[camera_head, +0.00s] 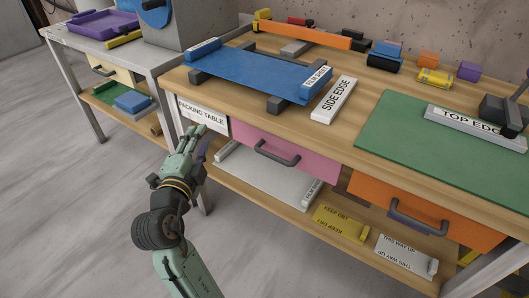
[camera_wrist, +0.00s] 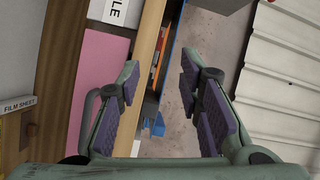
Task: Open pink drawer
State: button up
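The pink drawer (camera_head: 312,161) is in the front of the wooden packing table and looks shut. Its dark grey bar handle (camera_head: 277,155) is on the middle of its front. My gripper (camera_head: 198,138) is left of the drawer, in front of the white "PACKING TABLE" label (camera_head: 203,115), apart from the handle. In the wrist view my gripper (camera_wrist: 160,82) is open, with nothing between its purple finger pads.
An orange drawer (camera_head: 370,194) with a grey handle is to the right. A lower shelf (camera_head: 292,205) holds a white sheet and yellow and white signs. A grey metal table (camera_head: 150,62) stands at left. Open floor (camera_head: 80,210) lies in front.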

aim_at(271, 157)
jog(key=s+d+f+m+g+h, duration=0.1)
jog(key=d+f+m+g+h, duration=0.1)
jog(key=d+f+m+h, duration=0.3)
jog(key=s+d+f+m+g+h, duration=0.1)
jog(key=d+f+m+g+h, duration=0.15)
jog(key=d, duration=0.45)
jog(key=shift+m+y, duration=0.35)
jog(key=shift+y, duration=0.1)
jog(key=p+x, duration=0.3)
jog(key=x, duration=0.7)
jog(key=shift+w+d+f+p, duration=0.15)
jog(key=shift+d+f+p, duration=0.1)
jog(key=shift+p, duration=0.15)
jog(key=shift+c, duration=0.2)
grip_shut()
